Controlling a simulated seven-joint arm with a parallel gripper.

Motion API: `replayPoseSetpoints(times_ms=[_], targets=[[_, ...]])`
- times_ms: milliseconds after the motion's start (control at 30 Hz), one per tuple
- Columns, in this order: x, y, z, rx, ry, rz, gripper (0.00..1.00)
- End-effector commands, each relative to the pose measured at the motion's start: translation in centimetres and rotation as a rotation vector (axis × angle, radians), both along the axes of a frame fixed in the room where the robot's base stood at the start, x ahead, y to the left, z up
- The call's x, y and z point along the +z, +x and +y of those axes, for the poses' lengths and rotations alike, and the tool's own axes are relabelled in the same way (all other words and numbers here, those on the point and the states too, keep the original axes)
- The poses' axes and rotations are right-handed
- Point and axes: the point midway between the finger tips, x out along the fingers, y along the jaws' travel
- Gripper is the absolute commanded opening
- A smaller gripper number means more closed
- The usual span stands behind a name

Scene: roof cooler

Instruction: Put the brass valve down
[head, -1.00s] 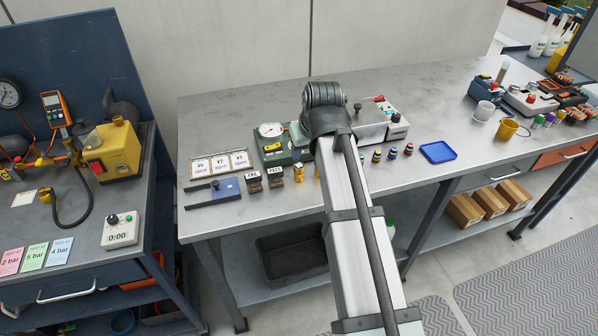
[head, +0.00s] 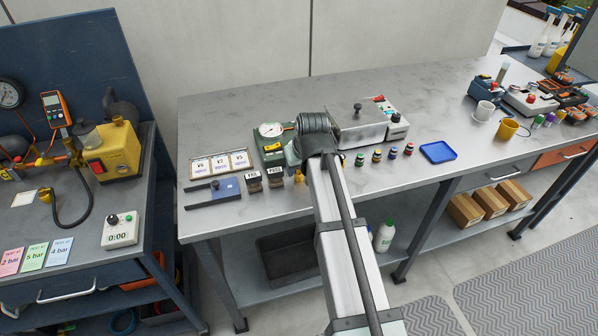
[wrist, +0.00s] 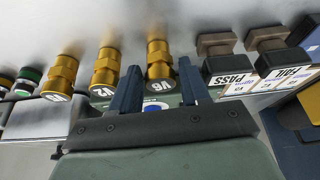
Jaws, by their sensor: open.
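My gripper (wrist: 160,88) is open in the wrist view, its two dark fingers apart. A brass valve marked V6 (wrist: 160,60) stands between and just beyond the fingertips; I cannot tell whether either finger touches it. Two more brass valves, one in the middle (wrist: 105,70) and one farther left (wrist: 62,72), stand in a row beside it.
The PASS stamp (wrist: 226,58) and FAIL stamp (wrist: 272,50) stand close to the right of the V6 valve in the wrist view. On the bench (head: 240,115), a green gauge device (head: 271,152), small coloured-capped parts (head: 376,156) and a blue tray (head: 438,152) surround the arm.

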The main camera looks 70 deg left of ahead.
Motion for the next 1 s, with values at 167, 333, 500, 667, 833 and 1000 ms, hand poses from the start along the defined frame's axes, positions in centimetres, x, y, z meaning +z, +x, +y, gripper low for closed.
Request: replayPoseSetpoints(times_ms=[167, 333, 500, 667, 833, 1000], targets=[[-1.18, -0.01, 0.55, 0.000, 0.001, 0.000, 0.46], [-1.18, -0.02, 0.53, 0.000, 0.001, 0.000, 0.46], [-1.16, -0.02, 0.52, 0.000, 0.001, 0.000, 0.32], [-1.16, -0.02, 0.52, 0.000, 0.001, 0.000, 0.16], [-1.13, -0.02, 0.53, 0.000, 0.002, 0.000, 0.02], [-1.12, -0.02, 0.53, 0.000, 0.002, 0.000, 0.00]])
